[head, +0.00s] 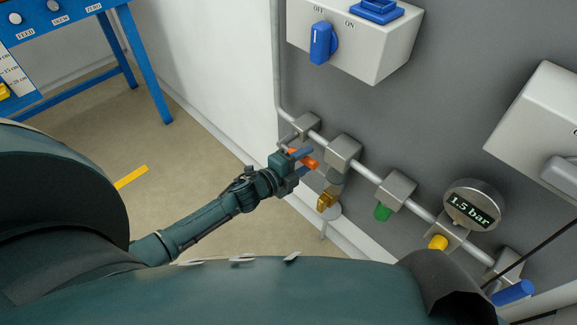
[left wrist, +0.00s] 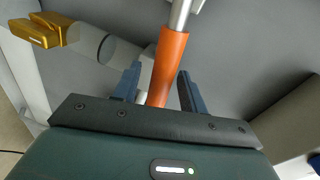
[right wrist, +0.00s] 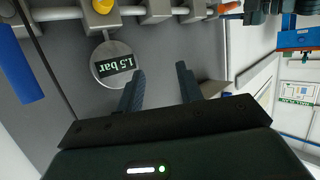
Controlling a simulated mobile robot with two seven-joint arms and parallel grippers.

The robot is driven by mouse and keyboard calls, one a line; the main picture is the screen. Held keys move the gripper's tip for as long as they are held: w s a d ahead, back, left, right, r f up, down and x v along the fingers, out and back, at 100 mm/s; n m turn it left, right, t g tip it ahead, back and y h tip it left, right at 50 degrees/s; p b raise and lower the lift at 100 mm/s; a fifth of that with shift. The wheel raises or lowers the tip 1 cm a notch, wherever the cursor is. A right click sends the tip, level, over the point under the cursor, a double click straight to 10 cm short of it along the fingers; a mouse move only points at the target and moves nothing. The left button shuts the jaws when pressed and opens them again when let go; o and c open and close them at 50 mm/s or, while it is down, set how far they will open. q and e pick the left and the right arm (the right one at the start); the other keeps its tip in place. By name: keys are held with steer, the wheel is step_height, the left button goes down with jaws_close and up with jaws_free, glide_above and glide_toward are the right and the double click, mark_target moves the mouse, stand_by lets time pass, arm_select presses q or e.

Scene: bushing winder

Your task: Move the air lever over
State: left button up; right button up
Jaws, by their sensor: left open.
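The air lever, an orange-sleeved handle (head: 305,158), sits on the pipe run along the grey panel. In the left wrist view the orange sleeve (left wrist: 168,68) runs up between my left fingers. My left gripper (head: 299,162) is open, with one finger on each side of the lever. A gap shows on the right finger's side; whether the left finger touches cannot be told. My right gripper (right wrist: 160,87) is open and empty in front of the panel by the pressure gauge (right wrist: 113,64). The gauge (head: 472,206) reads 1.5 bar.
A brass fitting (head: 327,201) hangs just below the lever. Green (head: 382,212) and yellow (head: 438,242) knobs and a blue handle (head: 513,292) follow along the pipe. A box with a blue switch (head: 321,43) is above.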

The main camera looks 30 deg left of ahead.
arm_select(q)
steer(key=p+v, duration=0.2)
steer(key=v, duration=1)
steer(key=shift+s, duration=0.2)
arm_select(e)
steer(key=r, duration=0.1)
steer(key=d+r+m, duration=0.1)
steer(key=shift+s+d+r, duration=0.1)
steer(key=shift+s+r, duration=0.2)
